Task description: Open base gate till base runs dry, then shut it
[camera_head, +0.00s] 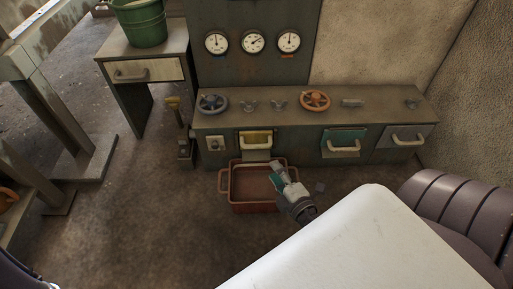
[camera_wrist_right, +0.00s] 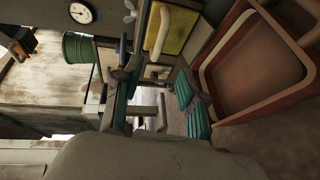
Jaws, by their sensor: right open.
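A yellow-faced gate (camera_head: 256,137) with a cream bar handle sits at the left of the low bench front; it also shows in the wrist view (camera_wrist_right: 178,30). A teal gate (camera_head: 343,136) and a grey gate (camera_head: 405,132) with similar handles are further right. I cannot tell by labels which is the base gate. A red tray (camera_head: 224,188) stands on the floor below the yellow gate; no liquid is evident in its brown inside. My right gripper (camera_head: 279,177) is open and empty over the tray's right side, below and apart from the yellow handle. My left gripper is not in view.
The bench top (camera_head: 385,112) carries a grey handwheel (camera_head: 213,104), an orange handwheel (camera_head: 315,100) and small valve knobs. Several gauges (camera_head: 253,42) are on the panel above. A green bucket (camera_head: 141,22) stands on a side table. The floor left of the tray is clear.

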